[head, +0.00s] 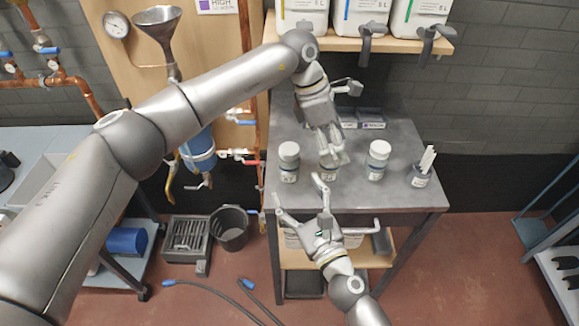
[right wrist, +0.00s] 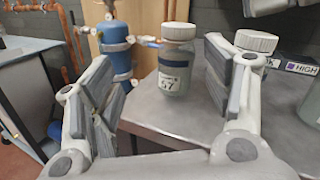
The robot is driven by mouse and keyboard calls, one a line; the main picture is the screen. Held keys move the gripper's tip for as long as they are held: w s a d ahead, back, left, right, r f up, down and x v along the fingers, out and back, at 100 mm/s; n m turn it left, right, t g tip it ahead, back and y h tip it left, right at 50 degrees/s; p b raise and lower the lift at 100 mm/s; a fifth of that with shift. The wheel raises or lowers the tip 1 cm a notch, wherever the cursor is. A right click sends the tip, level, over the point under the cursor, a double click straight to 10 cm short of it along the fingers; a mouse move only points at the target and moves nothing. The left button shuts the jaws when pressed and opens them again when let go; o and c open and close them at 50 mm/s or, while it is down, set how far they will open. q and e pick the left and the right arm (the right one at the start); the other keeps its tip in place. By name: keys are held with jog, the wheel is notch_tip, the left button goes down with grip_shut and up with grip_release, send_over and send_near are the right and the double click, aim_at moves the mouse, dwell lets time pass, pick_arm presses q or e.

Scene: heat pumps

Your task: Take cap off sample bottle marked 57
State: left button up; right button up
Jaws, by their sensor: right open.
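The sample bottle marked 57 (right wrist: 174,68) stands upright on the grey table, its white cap (right wrist: 178,31) on. It appears to be the left bottle (head: 289,165) in the head view. My right gripper (head: 303,192) is open and empty at the table's front edge. In the right wrist view the bottle shows beyond and between its spread fingers, apart from them. My left gripper (head: 335,152) reaches down over the table at the middle bottle (head: 328,172), partly hiding it. Whether its fingers are apart or closed on anything is unclear.
Another capped bottle (head: 377,160) and a grey cup with white sticks (head: 420,175) stand to the right on the table (head: 350,193). A shelf (head: 370,46) with white canisters hangs behind. A blue tank (head: 199,150) and pipes are at left.

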aim_at(292, 170)
pick_arm(q)
jog(key=w+a+r+y, duration=0.1)
jog(key=a, duration=0.2)
jog(key=w+a+r+y, duration=0.1)
jog(key=a, duration=0.2)
jog(key=w+a+r+t+y, duration=0.1)
jog(key=a+y, duration=0.1)
jog(key=a, duration=0.1)
jog(key=shift+w+a+r, duration=0.1)
jog(key=shift+w+r, duration=0.3)
jog(key=shift+a+r, duration=0.2)
jog(key=shift+a, duration=0.1)
pick_arm(e)
jog(key=w+f+m+h, duration=0.1)
jog(key=m, duration=0.1)
jog(key=d+f+m+h, duration=0.1)
jog(key=shift+w+f+m, duration=0.15)
jog(key=shift+w+m, duration=0.2)
jog(key=shift+m, duration=0.05)
pick_arm(q)
jog(key=shift+w+d+f, duration=0.1)
pick_arm(e)
jog(key=x, duration=1)
jog(key=shift+w+f, duration=0.15)
jog(key=shift+w, duration=0.1)
